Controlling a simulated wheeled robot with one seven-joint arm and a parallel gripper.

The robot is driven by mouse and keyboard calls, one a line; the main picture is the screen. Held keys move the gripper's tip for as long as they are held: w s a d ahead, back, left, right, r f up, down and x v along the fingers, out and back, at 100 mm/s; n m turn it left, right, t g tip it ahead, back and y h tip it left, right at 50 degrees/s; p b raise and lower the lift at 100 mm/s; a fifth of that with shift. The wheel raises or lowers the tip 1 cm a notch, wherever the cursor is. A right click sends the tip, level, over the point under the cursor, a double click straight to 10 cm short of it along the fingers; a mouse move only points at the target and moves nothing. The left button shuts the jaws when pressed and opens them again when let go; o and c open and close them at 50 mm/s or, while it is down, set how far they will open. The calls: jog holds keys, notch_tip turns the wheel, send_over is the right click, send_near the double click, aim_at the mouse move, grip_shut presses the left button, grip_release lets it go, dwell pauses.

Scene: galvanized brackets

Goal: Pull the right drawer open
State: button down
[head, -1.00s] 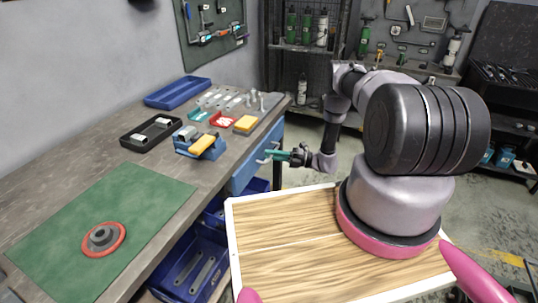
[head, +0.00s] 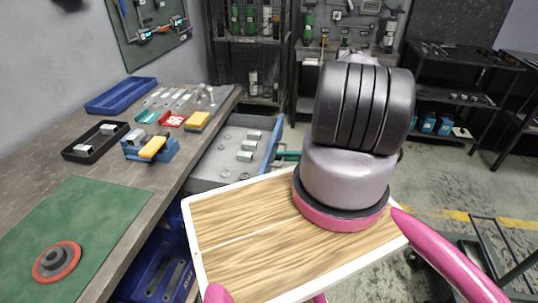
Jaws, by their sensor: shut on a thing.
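The right drawer (head: 272,143) is pulled well out from under the workbench. Its front is blue and its grey inside shows several pale metal blocks and a few small rings. My gripper (head: 285,156), with teal fingers, is at the outer side of the drawer front, shut on the drawer handle. The handle itself and most of my gripper are hidden behind my arm.
The workbench (head: 118,213) holds a green mat, a red and grey round part, a black tray (head: 96,141), a blue tray (head: 121,95) and a blue holder with a yellow block. Blue bins (head: 157,265) sit below. Shelves stand behind; floor at right is partly clear.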

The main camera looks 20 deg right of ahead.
jog(key=shift+s+d, duration=0.6)
jog(key=shift+d, duration=0.2)
jog(key=c, duration=0.9)
grip_release()
jog(key=shift+d, duration=0.15)
jog(key=v, duration=1)
jog(key=shift+d+f, duration=0.15)
jog(key=shift+d, duration=0.1)
jog(key=shift+s, duration=0.1)
